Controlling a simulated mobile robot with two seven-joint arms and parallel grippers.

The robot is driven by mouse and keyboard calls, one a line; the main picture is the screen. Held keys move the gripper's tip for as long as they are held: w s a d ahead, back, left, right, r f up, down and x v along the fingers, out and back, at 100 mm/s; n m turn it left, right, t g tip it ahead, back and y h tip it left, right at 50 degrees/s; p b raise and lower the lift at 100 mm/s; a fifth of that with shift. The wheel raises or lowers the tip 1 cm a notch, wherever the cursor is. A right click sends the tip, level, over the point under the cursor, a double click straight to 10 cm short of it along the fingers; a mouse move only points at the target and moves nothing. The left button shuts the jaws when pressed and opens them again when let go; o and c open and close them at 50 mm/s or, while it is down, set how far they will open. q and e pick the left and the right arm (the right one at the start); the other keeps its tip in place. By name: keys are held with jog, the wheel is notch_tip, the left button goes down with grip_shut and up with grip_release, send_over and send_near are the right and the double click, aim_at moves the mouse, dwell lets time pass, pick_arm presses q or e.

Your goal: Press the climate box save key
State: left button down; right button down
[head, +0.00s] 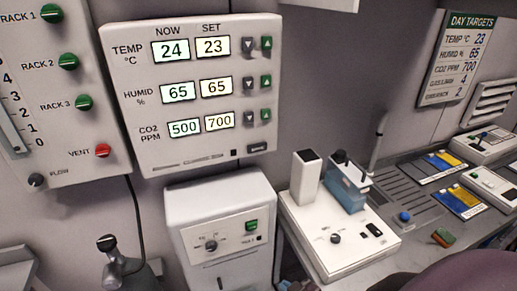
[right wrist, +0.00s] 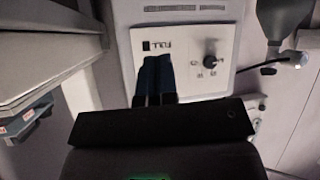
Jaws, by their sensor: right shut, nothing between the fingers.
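The climate box (head: 195,90) hangs on the wall in the head view. Its NOW column reads 24, 65, 500; its SET column reads 23, 65, 700. Grey down keys and green up keys stand beside the rows. A small dark key (head: 259,148) sits at the box's lower right corner; its label is too small to read. My right gripper (right wrist: 155,82) shows in the right wrist view, its fingers shut and empty, in front of the white unit's knob panel. I cannot tell whether it touches anything. The climate box is not recognisable in that view. My left gripper is not seen.
The white unit (head: 185,205) stands below the climate box. A panel with green rack knobs (head: 84,102) and a red vent knob (head: 102,151) is to the left. A white device (head: 340,255) sits on the right bench. The DAY TARGETS board (head: 455,60) reads 23, 65, 700 in its top rows.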

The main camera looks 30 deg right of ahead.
aim_at(257, 148)
jog(key=w+d+r+n+t+y+p, duration=0.1)
jog(key=w+d+r+n+t+y, duration=0.25)
jog(key=w+r+n, duration=0.7)
notch_tip(257, 148, up, 16)
jog(key=w+d+n+t+y, duration=0.1)
jog(key=n+t+y, duration=0.4)
jog(key=n, duration=0.7)
jog(key=shift+w+d+f+t, duration=0.2)
jog(key=shift+w+t, duration=0.25)
jog(key=shift+t, duration=0.8)
jog(key=shift+y, duration=0.25)
jog(key=w+d+b, duration=0.2)
jog(key=w+b, duration=0.1)
jog(key=w, duration=0.5)
jog(key=shift+w+b, duration=0.3)
